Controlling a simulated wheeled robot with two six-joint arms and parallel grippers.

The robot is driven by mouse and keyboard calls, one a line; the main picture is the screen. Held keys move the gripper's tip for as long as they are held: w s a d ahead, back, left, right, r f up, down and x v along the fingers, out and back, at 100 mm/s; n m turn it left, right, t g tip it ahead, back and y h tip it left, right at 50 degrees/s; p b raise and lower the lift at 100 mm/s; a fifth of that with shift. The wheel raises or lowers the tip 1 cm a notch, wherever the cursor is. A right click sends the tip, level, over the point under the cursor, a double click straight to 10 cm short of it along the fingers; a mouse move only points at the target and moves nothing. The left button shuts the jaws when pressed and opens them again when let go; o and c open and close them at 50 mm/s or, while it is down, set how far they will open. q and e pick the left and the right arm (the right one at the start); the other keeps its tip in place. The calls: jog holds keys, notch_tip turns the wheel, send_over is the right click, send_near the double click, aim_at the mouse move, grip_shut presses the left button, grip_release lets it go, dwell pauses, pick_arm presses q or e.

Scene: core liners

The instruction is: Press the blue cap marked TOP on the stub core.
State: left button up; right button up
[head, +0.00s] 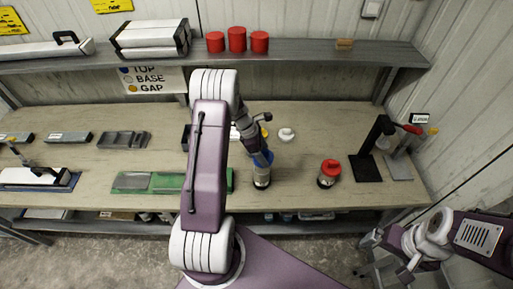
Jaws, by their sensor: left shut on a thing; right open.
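My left gripper (258,150) reaches down over the middle of the bench and is shut on the blue cap (264,159). The cap is at the upper end of a short grey and dark cylinder, which looks like the stub core (262,179), standing upright near the bench's front. Whether the cap is seated on it or just above it, I cannot tell. Any TOP marking is not legible. My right gripper (387,256) is open and empty at the lower right, in front of the bench and away from the core.
A red-topped cylinder (329,174) stands to the right of the core. A white cap (287,134) lies behind it. A black press-like stand (368,168) with a red handle is at the right. A green tray (168,181) lies left. The bench between is clear.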

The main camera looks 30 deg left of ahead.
pick_arm(q)
jog(key=shift+s+a+r, duration=0.1)
jog(key=shift+s+r, duration=0.05)
jog(key=shift+s, duration=0.45)
jog(key=shift+w+f, duration=0.4)
jog(key=shift+w, duration=0.05)
jog(key=shift+w+f+b, duration=0.2)
jog(key=shift+f+b, duration=0.1)
jog(key=shift+b, duration=0.2)
jog(key=f+b, duration=0.3)
jog(key=shift+s+f, duration=0.1)
jog(key=shift+s, duration=0.3)
jog(key=shift+w+f+b, duration=0.2)
jog(key=shift+f+b, duration=0.1)
jog(key=shift+f, duration=0.15)
jog(key=shift+w, duration=0.1)
pick_arm(e)
jog(key=f, duration=0.4)
jog(key=shift+w+a+f, duration=0.15)
jog(key=shift+w+f, duration=0.05)
pick_arm(q)
jog(key=shift+s+r, duration=0.1)
jog(key=shift+s, duration=0.1)
pick_arm(e)
jog(key=shift+s, duration=0.15)
pick_arm(q)
jog(key=shift+w, duration=0.15)
pick_arm(e)
jog(key=shift+r, duration=0.15)
